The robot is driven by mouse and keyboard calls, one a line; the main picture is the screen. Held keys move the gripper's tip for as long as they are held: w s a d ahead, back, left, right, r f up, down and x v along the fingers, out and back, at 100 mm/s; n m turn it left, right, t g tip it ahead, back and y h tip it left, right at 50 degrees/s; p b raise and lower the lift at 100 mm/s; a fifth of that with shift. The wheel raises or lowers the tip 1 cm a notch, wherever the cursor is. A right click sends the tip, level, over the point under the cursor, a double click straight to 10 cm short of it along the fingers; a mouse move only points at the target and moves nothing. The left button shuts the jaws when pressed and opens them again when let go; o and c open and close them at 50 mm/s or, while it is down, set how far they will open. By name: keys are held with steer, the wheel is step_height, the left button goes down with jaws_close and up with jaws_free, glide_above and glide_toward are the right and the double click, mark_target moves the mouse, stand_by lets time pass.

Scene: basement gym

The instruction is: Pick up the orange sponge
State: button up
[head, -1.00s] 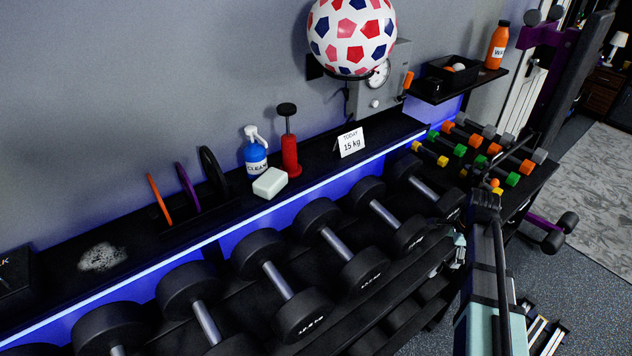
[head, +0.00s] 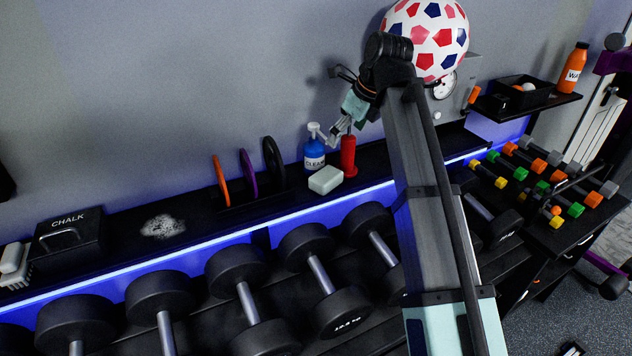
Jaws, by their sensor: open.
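I see no orange sponge in the head view. A pale, whitish sponge-like block (head: 326,180) lies on the black shelf (head: 200,212), in front of a blue spray bottle (head: 314,155) and a red cylinder (head: 348,155). My gripper (head: 334,136) is open and empty, near the top of the red cylinder and beside the bottle's white head. My arm rises at the right of centre and hides part of the shelf.
Orange, purple and black discs (head: 221,181) stand left of the bottle. A chalk box (head: 68,236), white powder (head: 162,227) and a brush (head: 15,265) lie further left. Dumbbells (head: 240,285) line the rack below. A patterned ball (head: 430,38) hangs above right.

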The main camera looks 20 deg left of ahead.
mark_target(328, 175)
steer(key=p+x, duration=0.3)
steer(key=x, duration=0.9)
steer(key=shift+d, duration=0.1)
steer(key=shift+p+x, duration=1.3)
steer(key=shift+x, duration=1.3)
steer(key=shift+w, duration=0.1)
steer(key=c, duration=0.7)
steer(key=shift+d+r, duration=0.1)
steer(key=shift+s+d+r+b, duration=0.25)
steer(key=shift+d+r+b, duration=0.25)
steer(key=shift+d+b, duration=0.1)
steer(key=s+d+r+b, duration=0.1)
steer(key=d+r, duration=0.1)
steer(key=d, duration=0.2)
steer(key=s+d+r+b, duration=0.1)
steer(key=s+d+r, duration=0.1)
steer(key=d, duration=0.1)
steer(key=s+d+r+b, duration=0.1)
steer(key=d+r, duration=0.1)
steer(key=d, duration=0.2)
steer(key=shift+s+d+r, duration=0.25)
steer(key=shift+d+r, duration=0.1)
steer(key=shift+r, duration=0.05)
